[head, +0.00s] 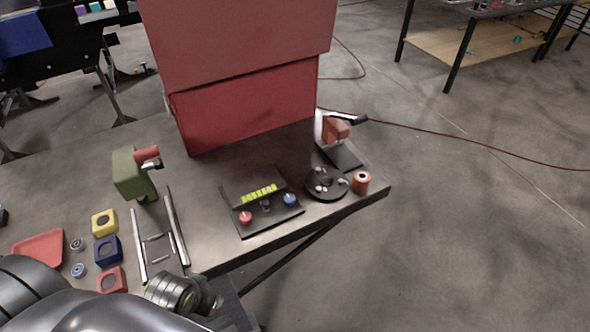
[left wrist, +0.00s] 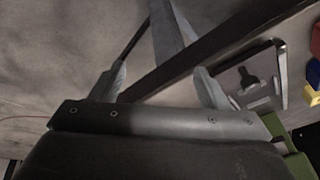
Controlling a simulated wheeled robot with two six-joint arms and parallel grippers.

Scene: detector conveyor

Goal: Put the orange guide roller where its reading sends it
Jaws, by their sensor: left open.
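The orange guide roller (head: 361,182), a short upright cylinder with a pale hole on top, stands near the table's right corner, beside a round black fixture (head: 322,187) with small pale pieces. A black detector (head: 236,194) has a lit yellow-green bar display (head: 259,193), a red knob and a blue knob. Two metal rails (head: 176,226) flank a flat plate to its left. My left gripper (head: 212,302) is low at the table's front edge, far from the roller. In the left wrist view its fingers (left wrist: 160,88) are apart with nothing between them. My right gripper is not in view.
Yellow (head: 104,222), blue (head: 107,249) and red (head: 111,280) holed blocks stand left of the rails, near a red tray (head: 38,246). A green device (head: 128,177) stands behind the rails. A large red case (head: 245,115) blocks the back. An orange-and-black tool (head: 336,130) stands back right.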

